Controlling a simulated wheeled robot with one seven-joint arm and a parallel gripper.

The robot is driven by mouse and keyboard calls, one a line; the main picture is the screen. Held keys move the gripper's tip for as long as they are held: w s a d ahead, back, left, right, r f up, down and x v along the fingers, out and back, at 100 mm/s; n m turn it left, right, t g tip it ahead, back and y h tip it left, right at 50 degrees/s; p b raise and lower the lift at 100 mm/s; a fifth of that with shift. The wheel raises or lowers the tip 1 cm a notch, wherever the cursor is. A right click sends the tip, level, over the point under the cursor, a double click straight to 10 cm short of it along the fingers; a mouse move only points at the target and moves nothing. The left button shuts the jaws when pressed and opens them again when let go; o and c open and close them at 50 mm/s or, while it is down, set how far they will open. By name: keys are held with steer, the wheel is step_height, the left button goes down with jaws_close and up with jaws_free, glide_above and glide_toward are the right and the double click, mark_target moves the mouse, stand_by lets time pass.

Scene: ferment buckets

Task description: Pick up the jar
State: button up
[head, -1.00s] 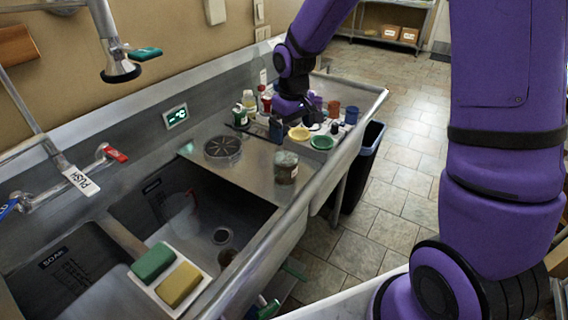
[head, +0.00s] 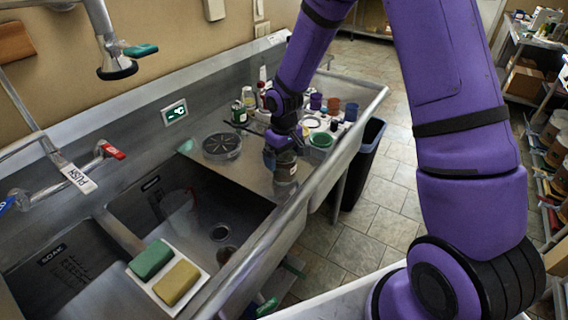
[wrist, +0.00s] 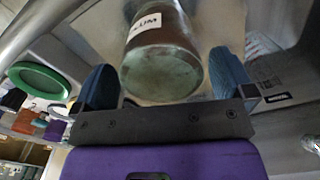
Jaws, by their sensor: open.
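The jar (head: 285,171) is glass with a greenish-grey top and a label. It stands upright on the steel drainboard between the sink basin and the cluster of small containers. In the wrist view the jar (wrist: 163,65) lies just ahead of the palm, between the two blue fingers, with its white label at upper left. My gripper (head: 282,160) is open and is down at the jar, partly hiding it in the head view. In the wrist view my gripper (wrist: 165,85) has a finger on each side of the jar; I cannot tell whether either touches it.
A round drain-like disc (head: 221,146) lies left of the jar. Small bottles and cups, including a green bowl (head: 321,140), stand behind it. The sink basin (head: 190,215) opens at left. Sponges (head: 164,271) sit at the front. A dark bin (head: 361,165) stands right.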

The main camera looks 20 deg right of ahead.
step_height(320, 180, down, 3)
steer(key=shift+a+f, duration=0.1)
steer(key=shift+f, duration=0.05)
steer(key=c, duration=1.1)
steer(key=shift+o, duration=0.2)
